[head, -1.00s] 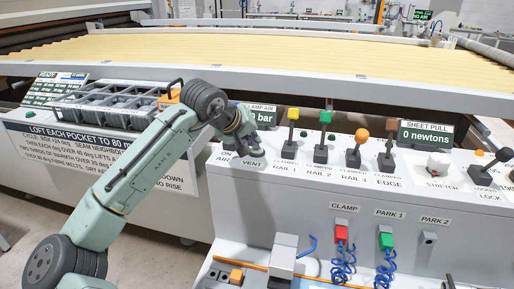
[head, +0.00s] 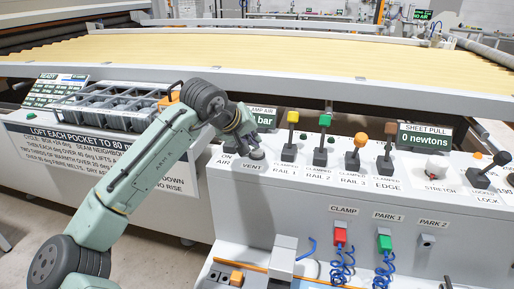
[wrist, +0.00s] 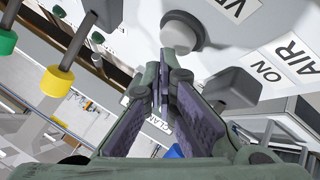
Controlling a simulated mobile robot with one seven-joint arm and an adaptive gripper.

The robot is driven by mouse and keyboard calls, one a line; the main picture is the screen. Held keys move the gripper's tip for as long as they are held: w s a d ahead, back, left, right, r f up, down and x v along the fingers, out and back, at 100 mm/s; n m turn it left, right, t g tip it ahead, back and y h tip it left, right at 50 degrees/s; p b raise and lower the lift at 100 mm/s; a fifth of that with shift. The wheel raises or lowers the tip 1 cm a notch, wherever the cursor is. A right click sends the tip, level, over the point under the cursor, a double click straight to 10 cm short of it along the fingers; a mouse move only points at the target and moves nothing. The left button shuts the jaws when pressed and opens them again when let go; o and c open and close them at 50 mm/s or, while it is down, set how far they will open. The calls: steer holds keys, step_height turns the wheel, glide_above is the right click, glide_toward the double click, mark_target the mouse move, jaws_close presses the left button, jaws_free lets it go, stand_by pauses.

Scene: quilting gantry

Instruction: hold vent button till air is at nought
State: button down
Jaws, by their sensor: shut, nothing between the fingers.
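The vent button (head: 257,155) is a pale round cap on a grey base above the VENT label on the white console. In the wrist view the button (wrist: 180,36) is in plain sight just past the fingertips and to their right. My gripper (head: 252,144) is shut and empty over the button; in the wrist view its fingertips (wrist: 164,62) are together. Whether they touch the cap cannot be told. The clamp air display (head: 264,119) shows "bar", with its figure partly hidden by my arm.
Yellow (head: 291,118), green (head: 325,122), orange (head: 361,140) and brown (head: 390,130) levers stand right of the button. The sheet pull display (head: 424,137) reads 0 newtons. A small far display (head: 422,15) seems to read "NO AIR". Clamp and park plugs with blue coils hang on the front.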

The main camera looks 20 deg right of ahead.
mark_target(254, 150)
steer(key=shift+r, duration=0.35)
step_height(254, 150, up, 5)
steer(key=p, duration=0.4)
steer(key=shift+r+p, duration=0.1)
steer(key=shift+p, duration=0.2)
